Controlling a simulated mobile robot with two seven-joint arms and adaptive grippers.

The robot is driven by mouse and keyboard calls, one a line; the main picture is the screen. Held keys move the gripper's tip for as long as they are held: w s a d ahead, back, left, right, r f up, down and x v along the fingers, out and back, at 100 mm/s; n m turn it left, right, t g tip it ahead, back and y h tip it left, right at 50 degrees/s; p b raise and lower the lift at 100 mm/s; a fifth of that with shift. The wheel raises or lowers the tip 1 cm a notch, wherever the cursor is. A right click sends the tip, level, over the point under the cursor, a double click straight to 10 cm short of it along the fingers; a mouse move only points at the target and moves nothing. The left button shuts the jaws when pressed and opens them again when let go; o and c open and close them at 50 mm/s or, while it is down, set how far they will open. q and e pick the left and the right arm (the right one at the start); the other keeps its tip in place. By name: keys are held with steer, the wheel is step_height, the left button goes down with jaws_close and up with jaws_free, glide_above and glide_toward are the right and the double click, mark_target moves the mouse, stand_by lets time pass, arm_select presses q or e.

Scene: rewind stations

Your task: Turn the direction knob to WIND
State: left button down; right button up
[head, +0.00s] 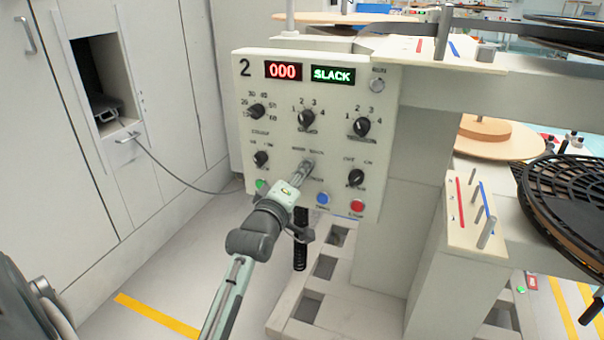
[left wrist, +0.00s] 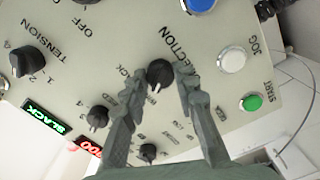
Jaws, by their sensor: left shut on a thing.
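The control panel (head: 285,130) of station 2 shows red "000" and green "SLACK". In the left wrist view, the direction knob (left wrist: 159,74) is black and round, beside lettering that ends in "ECTION". Its pale pointer mark faces down in that view; I cannot tell which label it points at. My left gripper (head: 308,168) is shut on this knob, one finger at each side, and it hides most of the knob in the head view. My right gripper is not in view.
Other knobs surround it, including the upper middle one (head: 306,119) and the lower right one (head: 356,178). Below are a blue button (head: 323,199), a red button (head: 357,206) and a green button (head: 261,184). A black reel (head: 570,200) stands at right. Bare floor lies left.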

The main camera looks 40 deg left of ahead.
arm_select(q)
steer(key=shift+r, duration=0.1)
steer(key=c, duration=1.2)
jaws_free()
steer(key=v, duration=1.2)
